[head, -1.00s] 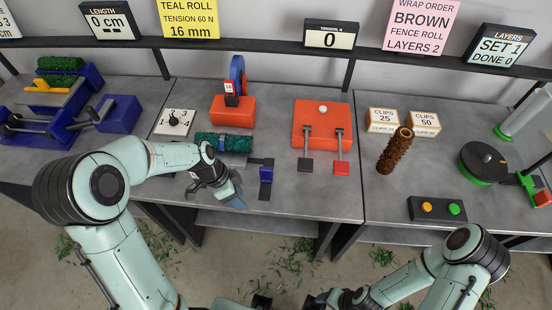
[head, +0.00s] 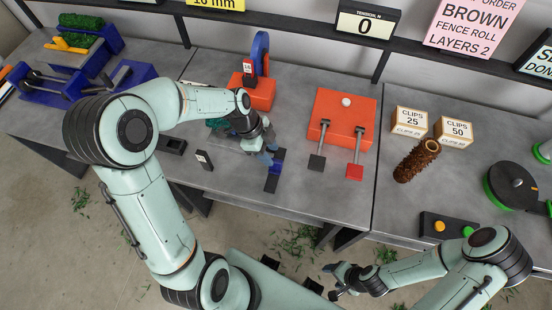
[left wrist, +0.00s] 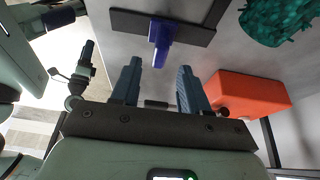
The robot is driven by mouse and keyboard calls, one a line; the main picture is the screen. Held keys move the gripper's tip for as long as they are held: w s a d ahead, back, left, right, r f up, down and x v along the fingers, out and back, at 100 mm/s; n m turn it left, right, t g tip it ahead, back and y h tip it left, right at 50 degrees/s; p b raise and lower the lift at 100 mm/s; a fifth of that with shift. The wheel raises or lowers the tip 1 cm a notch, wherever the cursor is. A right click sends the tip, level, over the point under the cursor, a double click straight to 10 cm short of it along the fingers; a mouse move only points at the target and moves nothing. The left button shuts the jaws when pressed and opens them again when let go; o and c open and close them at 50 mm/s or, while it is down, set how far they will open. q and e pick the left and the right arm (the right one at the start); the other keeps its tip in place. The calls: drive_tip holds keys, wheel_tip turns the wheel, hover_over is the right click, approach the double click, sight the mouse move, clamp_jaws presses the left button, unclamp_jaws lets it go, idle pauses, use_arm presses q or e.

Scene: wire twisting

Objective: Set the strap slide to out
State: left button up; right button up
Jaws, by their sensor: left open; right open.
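The slide is a blue block (head: 275,170) on a short black track near the front edge of the table; I take it for the strap slide. It also shows in the left wrist view (left wrist: 161,42), ahead of my fingers and roughly between their lines. My left gripper (head: 266,156) is open, its fingertips close to the block; contact cannot be told. In the left wrist view its two fingers (left wrist: 158,75) stand apart with nothing between them. My right gripper (head: 338,282) is open and empty, in front of the table. The teal roll (left wrist: 278,20) is mostly hidden behind my left arm in the head view.
An orange unit with two levers (head: 342,118) stands right of the slide. An orange base with a blue arch (head: 260,90) is behind it. A small dark block marked with text (head: 204,160) sits to its left. A brown roll (head: 416,161) and clip boxes (head: 409,121) are further right.

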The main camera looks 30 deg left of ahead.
sight(275, 161)
use_arm(q)
drive_tip(key=x, duration=0.5)
drive_tip(key=shift+f, duration=0.15)
clamp_jaws()
